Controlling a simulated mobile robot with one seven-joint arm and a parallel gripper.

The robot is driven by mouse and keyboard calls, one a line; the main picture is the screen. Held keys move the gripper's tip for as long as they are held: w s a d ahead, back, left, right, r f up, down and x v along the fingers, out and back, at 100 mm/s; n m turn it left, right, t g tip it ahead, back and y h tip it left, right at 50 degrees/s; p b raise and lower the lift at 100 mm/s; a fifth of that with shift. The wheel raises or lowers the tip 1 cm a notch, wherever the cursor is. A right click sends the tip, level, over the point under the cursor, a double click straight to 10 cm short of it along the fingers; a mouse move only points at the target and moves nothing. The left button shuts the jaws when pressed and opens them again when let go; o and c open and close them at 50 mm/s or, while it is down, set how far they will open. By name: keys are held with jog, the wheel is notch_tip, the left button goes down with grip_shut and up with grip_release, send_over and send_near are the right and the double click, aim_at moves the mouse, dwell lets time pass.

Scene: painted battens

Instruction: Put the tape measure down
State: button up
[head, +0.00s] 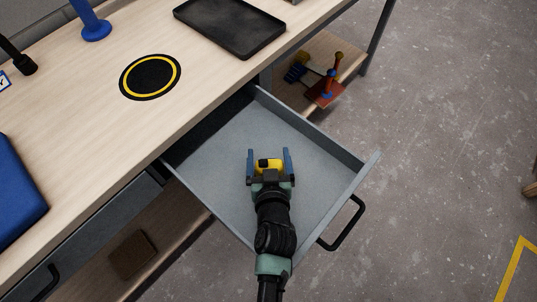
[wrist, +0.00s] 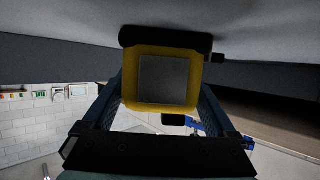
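The tape measure (wrist: 163,78) is a yellow case with a grey square face and black edging. It sits between the two blue fingers of my gripper (head: 268,160), which look shut on its sides. In the head view the tape measure (head: 265,164) is seen from above, inside the outline of the open grey drawer (head: 220,145). In the wrist view it is close to a grey surface with a dark shadow; whether it touches the drawer floor I cannot tell. The finger ends are partly hidden behind it in the wrist view.
The drawer is otherwise empty, with free floor around my gripper. The wooden bench top (head: 110,125) holds a black tray (head: 230,25), a round black mat with a yellow ring (head: 150,77) and a blue case (head: 15,190). A shelf (head: 350,65) below carries coloured objects.

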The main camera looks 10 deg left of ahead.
jog(key=shift+o, duration=0.2)
jog(key=shift+r, duration=0.25)
jog(key=shift+s, duration=0.35)
jog(key=v, duration=0.6)
jog(key=shift+s+d+r, duration=0.1)
jog(key=shift+s+r, duration=0.1)
jog(key=shift+s, duration=0.15)
jog(key=w+r+t, duration=0.2)
jog(key=w+r, duration=0.2)
jog(key=r, duration=0.8)
jog(key=w+r+t, duration=0.3)
jog(key=w+r, duration=0.1)
jog(key=r, duration=0.7)
jog(key=w+r+t, duration=0.2)
jog(key=w+r, duration=0.1)
jog(key=r, duration=0.9)
jog(key=s+d+r+m+t+h, duration=0.1)
jog(key=s+r+t, duration=0.2)
jog(key=r, duration=1.1)
jog(key=s+d+r+t+h, duration=0.1)
jog(key=s+r+t, duration=0.3)
jog(key=s+r, duration=0.4)
notch_tip(320, 180, up, 6)
jog(key=shift+s+f+m, duration=0.15)
jog(key=shift+s+m, duration=0.1)
jog(key=shift+m, duration=0.15)
jog(key=shift+d, duration=0.15)
